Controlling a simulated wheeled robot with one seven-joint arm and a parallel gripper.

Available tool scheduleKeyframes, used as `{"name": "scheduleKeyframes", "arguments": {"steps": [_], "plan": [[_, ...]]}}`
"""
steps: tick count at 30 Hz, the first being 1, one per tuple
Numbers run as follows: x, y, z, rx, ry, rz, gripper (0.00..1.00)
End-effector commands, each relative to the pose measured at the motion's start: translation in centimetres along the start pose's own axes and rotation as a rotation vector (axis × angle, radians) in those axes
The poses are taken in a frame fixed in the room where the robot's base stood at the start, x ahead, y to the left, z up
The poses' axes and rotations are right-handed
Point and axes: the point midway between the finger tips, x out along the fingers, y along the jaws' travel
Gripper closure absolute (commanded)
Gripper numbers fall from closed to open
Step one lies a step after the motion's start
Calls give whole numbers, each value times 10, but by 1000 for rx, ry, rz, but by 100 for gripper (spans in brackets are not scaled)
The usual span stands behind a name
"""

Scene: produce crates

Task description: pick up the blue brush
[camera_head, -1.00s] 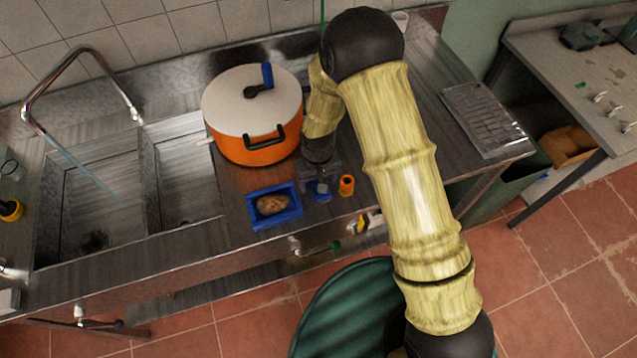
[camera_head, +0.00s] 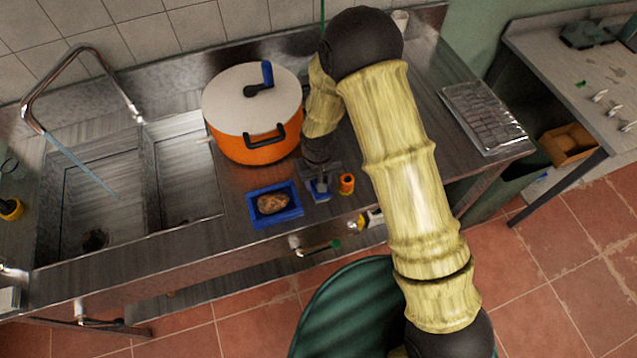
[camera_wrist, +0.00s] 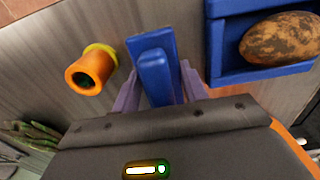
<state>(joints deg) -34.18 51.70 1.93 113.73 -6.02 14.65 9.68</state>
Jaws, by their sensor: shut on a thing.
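The blue brush (camera_wrist: 152,72) has a flat blue base with a raised blue grip, and sits between my gripper's two purple-grey fingers in the wrist view. My gripper (camera_wrist: 158,90) is shut on the grip. In the head view, the brush (camera_head: 320,190) shows as a small blue patch under my gripper (camera_head: 318,182), on or just above the steel counter; I cannot tell whether it touches. My gripper hides part of it.
A blue tray (camera_head: 252,208) holding a potato (camera_head: 272,204) stands close on the left. A small orange cup-like thing (camera_head: 347,184) stands close on the right. An orange pot (camera_head: 245,150) with a white lid is behind. The counter's front edge is near.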

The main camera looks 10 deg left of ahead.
Motion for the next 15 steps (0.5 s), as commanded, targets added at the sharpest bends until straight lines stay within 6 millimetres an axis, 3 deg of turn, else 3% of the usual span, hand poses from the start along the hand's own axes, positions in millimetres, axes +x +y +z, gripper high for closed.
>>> {"name": "scheduleKeyframes", "arguments": {"steps": [8,15], "plan": [[-9,0,-1,0,3,0,85],[-42,0,-2,0,6,-1,85]]}}
